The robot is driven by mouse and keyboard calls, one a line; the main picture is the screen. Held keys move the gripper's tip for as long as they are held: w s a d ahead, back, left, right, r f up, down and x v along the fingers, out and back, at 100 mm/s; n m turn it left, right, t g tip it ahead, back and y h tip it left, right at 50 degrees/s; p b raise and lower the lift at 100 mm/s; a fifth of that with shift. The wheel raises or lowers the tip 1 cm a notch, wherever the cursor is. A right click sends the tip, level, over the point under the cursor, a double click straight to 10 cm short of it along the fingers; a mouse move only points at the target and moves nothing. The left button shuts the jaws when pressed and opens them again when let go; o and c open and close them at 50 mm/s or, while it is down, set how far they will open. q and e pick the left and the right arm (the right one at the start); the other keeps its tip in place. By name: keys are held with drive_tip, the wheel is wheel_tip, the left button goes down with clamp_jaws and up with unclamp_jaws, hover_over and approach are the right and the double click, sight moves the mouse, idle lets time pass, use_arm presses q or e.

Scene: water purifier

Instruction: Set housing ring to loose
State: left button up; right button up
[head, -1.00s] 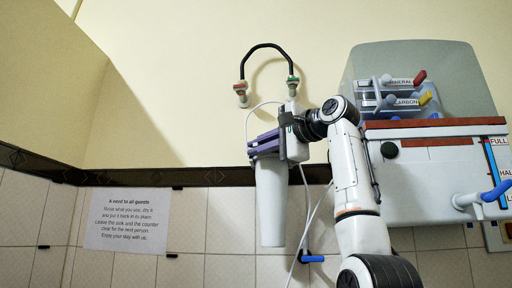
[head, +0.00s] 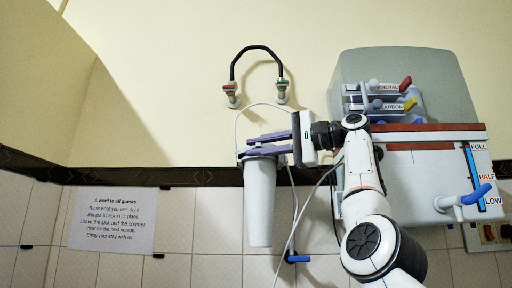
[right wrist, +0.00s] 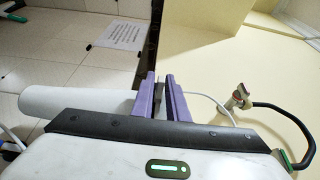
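The white filter housing (head: 259,205) hangs upright on the wall below the two taps. It also shows on its side in the right wrist view (right wrist: 75,103). My right gripper (head: 250,146) comes from the right at the housing's top end, with its two purple fingers slightly apart. In the right wrist view the fingers (right wrist: 160,78) are parallel with a narrow gap, and the housing's end runs behind the near one. I cannot see anything clamped between them. The ring at the housing's top is hidden by the fingers, so its setting cannot be read. My left gripper is not in view.
A black hose (head: 257,47) joins two taps above. A thin white tube (head: 237,125) loops beside the housing. A grey-white tank unit (head: 425,165) with coloured levers stands right, close to my arm. A blue-handled valve (head: 297,258) sits below. A notice (head: 112,219) hangs left.

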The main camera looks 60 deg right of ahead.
drive_tip(key=shift+o, duration=1.2)
drive_tip(key=s+d, duration=0.1)
drive_tip(key=s, duration=0.6)
drive_tip(key=shift+s+b, duration=0.25)
drive_tip(key=shift+b, duration=0.15)
